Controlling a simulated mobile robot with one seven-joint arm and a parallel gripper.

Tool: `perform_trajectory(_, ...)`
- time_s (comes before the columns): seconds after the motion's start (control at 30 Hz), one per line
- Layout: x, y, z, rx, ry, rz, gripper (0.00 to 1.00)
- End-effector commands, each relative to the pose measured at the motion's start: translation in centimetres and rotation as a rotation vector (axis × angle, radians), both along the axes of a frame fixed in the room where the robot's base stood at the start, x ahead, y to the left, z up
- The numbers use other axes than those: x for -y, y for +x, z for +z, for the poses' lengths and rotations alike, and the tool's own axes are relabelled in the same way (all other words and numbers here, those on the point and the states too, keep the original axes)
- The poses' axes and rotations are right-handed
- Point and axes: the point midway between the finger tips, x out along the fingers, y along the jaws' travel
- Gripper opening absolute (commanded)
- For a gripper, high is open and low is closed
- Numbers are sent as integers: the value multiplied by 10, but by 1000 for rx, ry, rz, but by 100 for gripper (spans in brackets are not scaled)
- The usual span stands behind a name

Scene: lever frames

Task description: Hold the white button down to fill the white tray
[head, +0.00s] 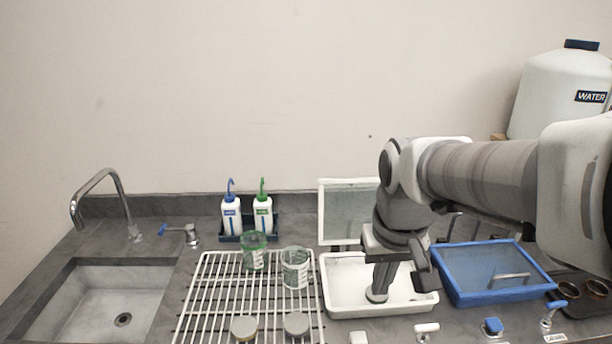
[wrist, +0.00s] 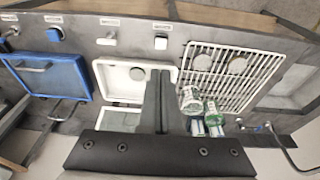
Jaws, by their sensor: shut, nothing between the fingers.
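The white tray (head: 340,292) stands uncovered on the counter in the head view; it also shows in the wrist view (wrist: 113,92). I cannot tell whether there is liquid in it. The white button (head: 358,338) is at the bottom edge of the head view, in front of the tray. In the wrist view the white button (wrist: 161,43) is at the top, beyond my fingertips and apart from them. My gripper (head: 377,297) is shut and empty, pointing down over the tray. It hides part of the tray in both views.
A blue tray (head: 450,287) with a blue-framed cover is right of the white one. A blue button (head: 492,327) and white handle (head: 427,328) line the front. A white rack (head: 213,290) with beakers and lids stands left. A white-framed panel (head: 336,243) stands behind.

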Motion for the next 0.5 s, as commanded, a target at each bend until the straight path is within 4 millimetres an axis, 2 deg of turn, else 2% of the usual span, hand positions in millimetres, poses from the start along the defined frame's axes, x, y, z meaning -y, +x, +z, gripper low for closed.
perform_trajectory(0.2,1,32,-34,-108,6,-2,0)
perform_trajectory(0.5,1,55,-64,-192,16,0,0)
